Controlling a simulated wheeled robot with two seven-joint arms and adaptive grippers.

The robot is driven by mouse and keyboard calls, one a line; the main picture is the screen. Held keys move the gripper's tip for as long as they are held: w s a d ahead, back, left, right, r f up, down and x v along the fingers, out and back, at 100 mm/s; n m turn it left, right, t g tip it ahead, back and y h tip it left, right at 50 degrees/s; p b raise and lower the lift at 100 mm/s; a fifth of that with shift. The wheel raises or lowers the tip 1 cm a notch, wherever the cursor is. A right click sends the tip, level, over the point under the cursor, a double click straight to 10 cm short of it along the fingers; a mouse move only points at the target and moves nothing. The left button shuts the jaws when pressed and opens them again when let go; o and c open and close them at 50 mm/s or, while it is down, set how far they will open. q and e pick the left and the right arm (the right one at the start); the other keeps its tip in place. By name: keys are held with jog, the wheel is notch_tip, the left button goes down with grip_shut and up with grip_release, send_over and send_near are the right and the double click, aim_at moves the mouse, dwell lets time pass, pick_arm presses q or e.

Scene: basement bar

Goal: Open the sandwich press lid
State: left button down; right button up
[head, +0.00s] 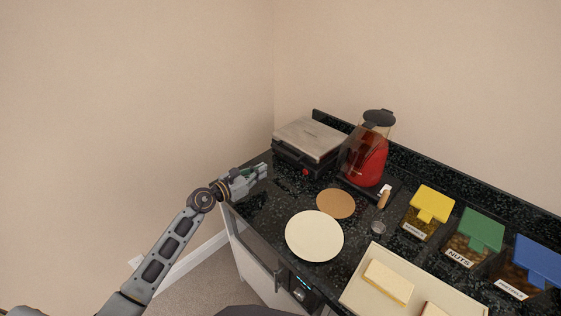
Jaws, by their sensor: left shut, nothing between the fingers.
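The sandwich press (308,144) stands at the far left end of the dark counter, near the wall corner. Its flat, light metal lid lies down over the dark base, and a small red spot shows on its front. My left gripper (263,170) is shut and empty. In the picture it is just left of and a little below the press, over the counter's left edge, apart from the press. I cannot see a handle clearly. My right gripper is not in view.
A red blender-like appliance (367,155) stands right of the press. A brown disc (336,203), a cream plate (314,236) and a small glass (378,228) lie nearer. Bins with yellow (432,203), green (481,231) and blue (538,260) lids line the right, behind a board (360,303).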

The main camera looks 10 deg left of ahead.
pick_arm(q)
jog(key=shift+x, duration=2.05)
jog(key=shift+w+d, duration=0.35)
jog(key=shift+w, duration=0.3)
jog(key=shift+x, duration=1.2)
jog(key=shift+w+d+f, duration=0.15)
jog(key=shift+w+d, duration=0.2)
jog(key=shift+w, duration=0.15)
jog(key=shift+w+d, duration=0.2)
jog(key=shift+w, duration=0.1)
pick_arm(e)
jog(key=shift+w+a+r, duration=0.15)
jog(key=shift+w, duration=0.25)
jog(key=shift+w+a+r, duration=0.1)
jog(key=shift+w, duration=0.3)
pick_arm(q)
jog(key=shift+w, duration=0.1)
